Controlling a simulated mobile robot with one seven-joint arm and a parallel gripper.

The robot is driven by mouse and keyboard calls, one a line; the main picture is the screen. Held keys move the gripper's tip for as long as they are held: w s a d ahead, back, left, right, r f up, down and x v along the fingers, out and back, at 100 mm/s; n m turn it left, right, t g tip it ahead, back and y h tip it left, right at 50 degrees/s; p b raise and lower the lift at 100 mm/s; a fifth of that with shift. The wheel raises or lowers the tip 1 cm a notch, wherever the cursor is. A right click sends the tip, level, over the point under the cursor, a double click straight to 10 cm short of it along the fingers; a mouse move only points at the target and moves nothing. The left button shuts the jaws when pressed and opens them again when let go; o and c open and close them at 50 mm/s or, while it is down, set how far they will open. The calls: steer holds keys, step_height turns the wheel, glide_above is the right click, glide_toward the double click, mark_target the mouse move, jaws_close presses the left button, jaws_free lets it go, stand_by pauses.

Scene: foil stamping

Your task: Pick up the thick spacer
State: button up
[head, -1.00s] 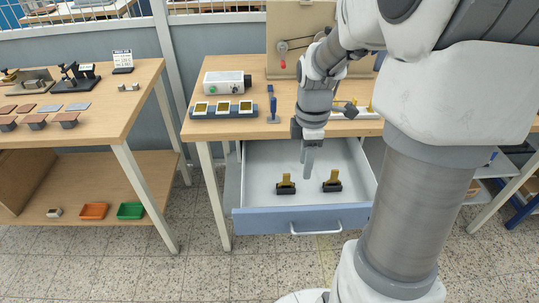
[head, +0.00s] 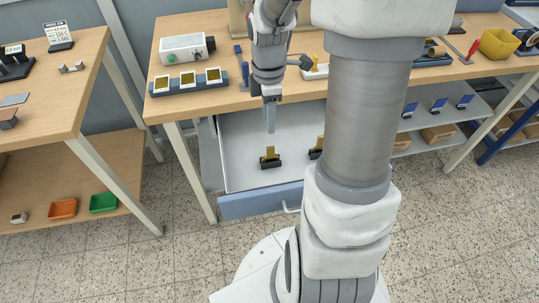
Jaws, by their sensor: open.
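My gripper (head: 270,118) hangs fingers down over the back part of the open drawer (head: 235,165). It is seen edge-on, open, with nothing visible in it. Two dark-based pieces with upright brass-coloured parts sit in the drawer: a left one (head: 270,158), below the fingertips in the picture and apart from them, and a right one (head: 317,149), partly hidden by my arm. I cannot tell for sure which thing is the thick spacer. My arm hides the drawer's right side.
The drawer's blue front (head: 255,203) sticks out below the wooden table (head: 215,100). A blue rack (head: 190,86) with several framed pieces and a grey box (head: 183,48) stand on the table. Orange (head: 63,209) and green (head: 103,202) trays lie on the left bench's lower shelf.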

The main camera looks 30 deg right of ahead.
mark_target(270, 148)
steer(key=shift+s+f+b, duration=0.15)
steer(key=shift+f+b, duration=0.65)
steer(key=shift+f, duration=2.55)
steer(key=shift+s+f+b, duration=0.15)
steer(key=shift+f+b, duration=0.6)
steer(key=shift+f, duration=2.55)
jaws_close()
